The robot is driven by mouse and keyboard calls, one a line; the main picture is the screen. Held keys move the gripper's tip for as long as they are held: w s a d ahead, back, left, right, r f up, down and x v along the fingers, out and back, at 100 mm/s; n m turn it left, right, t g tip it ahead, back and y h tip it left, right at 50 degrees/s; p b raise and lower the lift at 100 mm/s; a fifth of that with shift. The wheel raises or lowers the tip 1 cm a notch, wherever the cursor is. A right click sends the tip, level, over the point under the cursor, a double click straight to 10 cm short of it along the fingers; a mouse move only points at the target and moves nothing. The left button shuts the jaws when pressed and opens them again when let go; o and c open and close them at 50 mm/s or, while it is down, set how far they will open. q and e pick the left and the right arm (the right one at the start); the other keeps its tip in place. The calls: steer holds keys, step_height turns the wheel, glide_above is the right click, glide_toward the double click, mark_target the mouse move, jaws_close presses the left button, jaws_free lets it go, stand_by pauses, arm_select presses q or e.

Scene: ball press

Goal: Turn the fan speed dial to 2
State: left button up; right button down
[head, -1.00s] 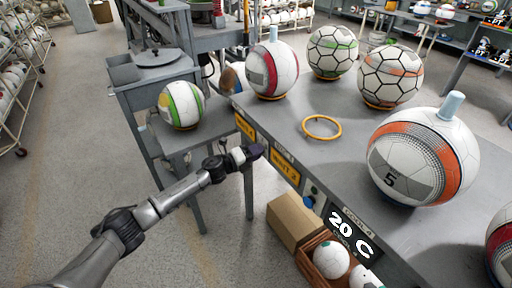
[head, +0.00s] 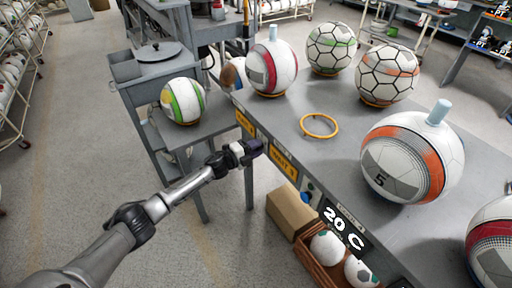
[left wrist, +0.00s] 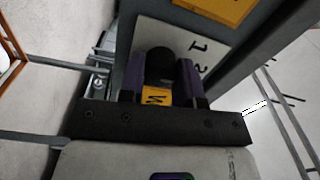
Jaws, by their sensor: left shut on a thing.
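The fan speed dial is a small black knob (left wrist: 160,66) on a white plate (left wrist: 207,38) with dark marks, one of which reads 1. In the left wrist view my left gripper (left wrist: 161,82) has its purple fingers on both sides of the knob, shut on it. In the head view my left gripper (head: 254,147) is at the front face of the grey table (head: 330,165), beside the yellow labels, and hides the dial there. I cannot read which number the knob points to. My right gripper is not in view.
Several balls stand on the table, with an empty yellow ring (head: 319,126) between them. A green-striped ball (head: 182,101) sits on a lower side table. A cardboard box (head: 290,211) and a crate of balls (head: 308,264) are below the front edge, near a 20 C display (head: 343,228).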

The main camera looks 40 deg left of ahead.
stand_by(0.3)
arm_select(q)
steer(key=o, duration=0.9)
steer(key=shift+s, duration=0.1)
steer(key=p+v, duration=0.3)
steer(key=v, duration=1)
steer(key=shift+s+a, duration=0.2)
steer(key=shift+s, duration=0.1)
